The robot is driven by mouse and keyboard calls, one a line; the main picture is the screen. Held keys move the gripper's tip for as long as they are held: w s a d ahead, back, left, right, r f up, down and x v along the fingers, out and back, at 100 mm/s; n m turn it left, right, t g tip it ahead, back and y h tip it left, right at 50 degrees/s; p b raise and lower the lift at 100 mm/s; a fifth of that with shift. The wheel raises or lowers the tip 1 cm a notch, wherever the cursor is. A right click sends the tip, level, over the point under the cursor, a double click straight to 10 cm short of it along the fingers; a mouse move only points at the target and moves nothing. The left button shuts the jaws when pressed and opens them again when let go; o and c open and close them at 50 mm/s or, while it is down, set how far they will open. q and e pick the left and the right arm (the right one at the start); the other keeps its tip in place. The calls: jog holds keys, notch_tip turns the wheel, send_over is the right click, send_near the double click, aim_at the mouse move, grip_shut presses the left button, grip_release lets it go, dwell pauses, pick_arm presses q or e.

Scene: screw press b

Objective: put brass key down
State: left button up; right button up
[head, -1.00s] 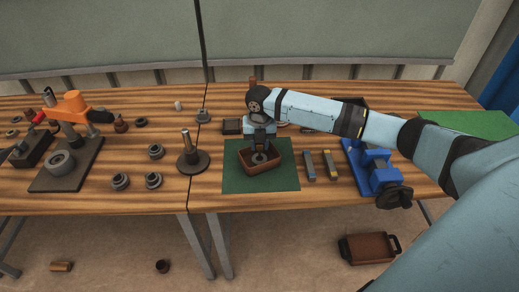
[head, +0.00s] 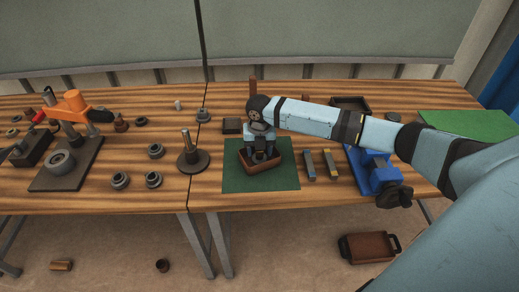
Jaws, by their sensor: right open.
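My right gripper (head: 262,151) is open, pointing down into a small brown tray (head: 262,169). The tray stands on a dark green mat (head: 232,179) on the right-hand table. A dark round part shows between the fingers, inside the tray; the gripper hides much of it. I cannot make out a brass key; if it is in the tray, the gripper and tray wall hide it.
A grey bar (head: 309,164) and a yellowish-topped bar (head: 330,163) lie right of the mat. A blue vise (head: 374,172) stands farther right. A rod on a round base (head: 192,160) stands left. An orange press (head: 73,104) is on the left table.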

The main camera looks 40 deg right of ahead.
notch_tip(320, 180, up, 12)
dwell(0.4)
dwell(0.4)
